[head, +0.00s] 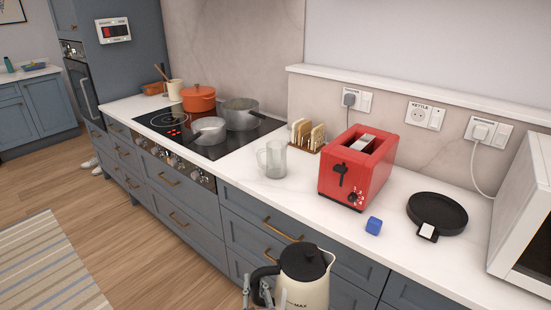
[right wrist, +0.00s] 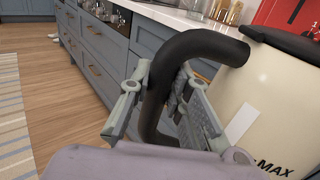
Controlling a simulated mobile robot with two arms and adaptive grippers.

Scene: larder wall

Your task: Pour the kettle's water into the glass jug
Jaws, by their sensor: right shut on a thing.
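The cream kettle (head: 304,280) with a black lid and black handle is at the bottom of the head view, upright and off the counter, in front of the drawers. My right gripper (head: 262,292) is shut on its handle; the right wrist view shows the fingers (right wrist: 165,95) around the black handle (right wrist: 190,48) with the kettle's body (right wrist: 270,95) to the right. The glass jug (head: 272,159) stands upright on the counter between the hob and the toaster, apart from the kettle. Its contents are hard to tell. My left gripper is not in view.
A red toaster (head: 357,168) stands right of the jug, with a toast rack (head: 307,136) behind. Pots stand on the hob (head: 213,148). Counter in front of the jug is clear.

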